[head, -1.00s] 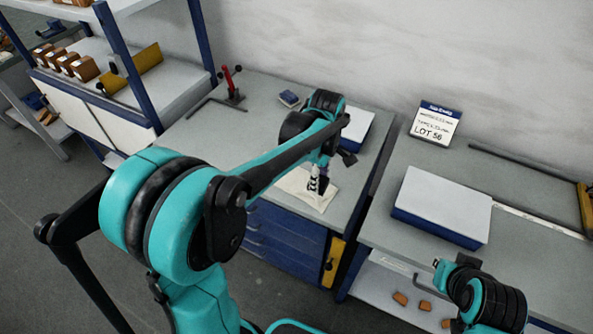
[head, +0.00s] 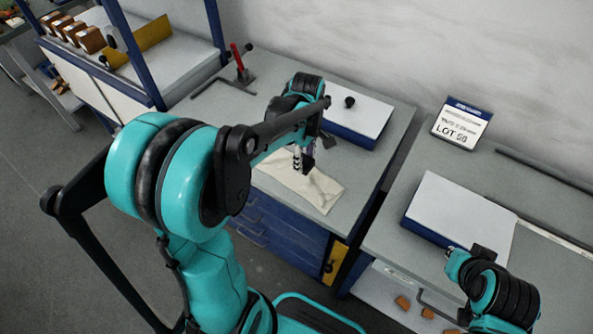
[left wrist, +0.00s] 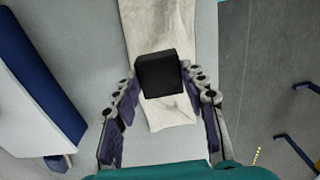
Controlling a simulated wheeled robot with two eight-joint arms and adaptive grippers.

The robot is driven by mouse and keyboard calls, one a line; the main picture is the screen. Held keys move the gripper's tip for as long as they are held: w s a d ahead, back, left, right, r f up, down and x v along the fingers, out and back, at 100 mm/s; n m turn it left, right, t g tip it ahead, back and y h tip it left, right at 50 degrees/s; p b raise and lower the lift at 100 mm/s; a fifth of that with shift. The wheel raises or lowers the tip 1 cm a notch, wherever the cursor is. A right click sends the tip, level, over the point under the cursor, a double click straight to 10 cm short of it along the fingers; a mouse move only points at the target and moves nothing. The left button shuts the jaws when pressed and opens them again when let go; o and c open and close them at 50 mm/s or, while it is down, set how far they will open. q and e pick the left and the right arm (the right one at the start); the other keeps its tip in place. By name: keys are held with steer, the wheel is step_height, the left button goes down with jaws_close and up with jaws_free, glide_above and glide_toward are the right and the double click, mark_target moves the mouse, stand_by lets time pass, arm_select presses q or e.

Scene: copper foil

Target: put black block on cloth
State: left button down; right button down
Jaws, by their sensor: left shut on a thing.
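The black block (left wrist: 161,74) is between the two fingers of my left gripper (left wrist: 160,88) in the left wrist view, and the gripper is shut on it. The pale cloth (left wrist: 150,28) is behind and below the block in that view. In the head view, the cloth (head: 318,193) lies wrinkled on the left bench's front part. My left gripper (head: 303,163) points down over the cloth's back part there. The block is hard to make out in the head view, and whether it touches the cloth cannot be told. The right arm shows at the lower right; its gripper is not visible.
A red-handled clamp (head: 238,64) is at the back left. Another blue-sided box (head: 462,215) and a lot sign (head: 462,124) are on the right bench.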

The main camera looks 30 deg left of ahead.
arm_select(q)
steer(key=shift+s+a+f, duration=0.2)
steer(key=shift+a+f, duration=0.2)
steer(key=shift+a, duration=0.2)
steer(key=shift+s+a+f, duration=0.2)
steer(key=shift+a+f, duration=0.15)
steer(key=shift+a, duration=0.2)
steer(key=shift+f+b, duration=1.2)
steer(key=shift+f, duration=0.75)
